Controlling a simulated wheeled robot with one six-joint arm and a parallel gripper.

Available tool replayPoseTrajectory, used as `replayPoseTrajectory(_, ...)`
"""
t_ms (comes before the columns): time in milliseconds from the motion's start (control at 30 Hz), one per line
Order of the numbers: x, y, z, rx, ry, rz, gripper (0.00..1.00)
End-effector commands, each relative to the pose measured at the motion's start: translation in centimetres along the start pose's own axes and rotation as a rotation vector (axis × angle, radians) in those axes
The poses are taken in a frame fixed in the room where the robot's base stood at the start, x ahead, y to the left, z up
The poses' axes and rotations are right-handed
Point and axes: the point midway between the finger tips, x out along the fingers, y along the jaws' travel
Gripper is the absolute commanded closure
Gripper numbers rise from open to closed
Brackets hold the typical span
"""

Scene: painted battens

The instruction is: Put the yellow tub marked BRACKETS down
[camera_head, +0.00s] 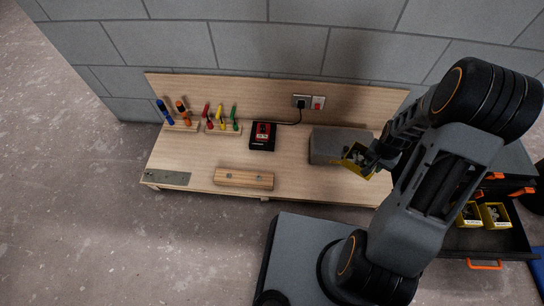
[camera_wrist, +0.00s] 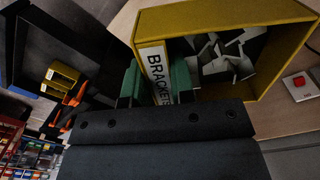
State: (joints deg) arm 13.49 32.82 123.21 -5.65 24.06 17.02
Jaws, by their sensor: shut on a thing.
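The yellow tub (camera_head: 352,164) is at the right part of the workbench (camera_head: 205,158), in front of a grey box. In the wrist view the yellow tub (camera_wrist: 192,18) shows its white label reading BRACKETS and grey metal brackets inside. My gripper (camera_wrist: 157,68) is shut on the tub's labelled wall, one green finger outside and one inside. In the head view my gripper (camera_head: 370,160) is at the tub's right side. I cannot tell whether the tub's base touches the bench.
The grey box (camera_head: 326,143) stands just behind the tub. A black and red charger (camera_head: 262,136), a wooden block (camera_head: 243,178) and racks of coloured tools (camera_head: 222,127) are further left. Bare bench lies between block and tub. An open drawer (camera_head: 478,240) at right holds yellow tubs (camera_head: 495,216).

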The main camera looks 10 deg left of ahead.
Motion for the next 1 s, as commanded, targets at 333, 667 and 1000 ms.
replayPoseTrajectory(333, 12.5, 8.7, 5.7, 0.476, -0.018, -0.013, 1.00)
replayPoseTrajectory(667, 15.1, 10.3, 8.0, 0.625, -0.021, -0.032, 1.00)
replayPoseTrajectory(1000, 16.3, 7.3, 4.3, 0.618, -0.023, -0.032, 1.00)
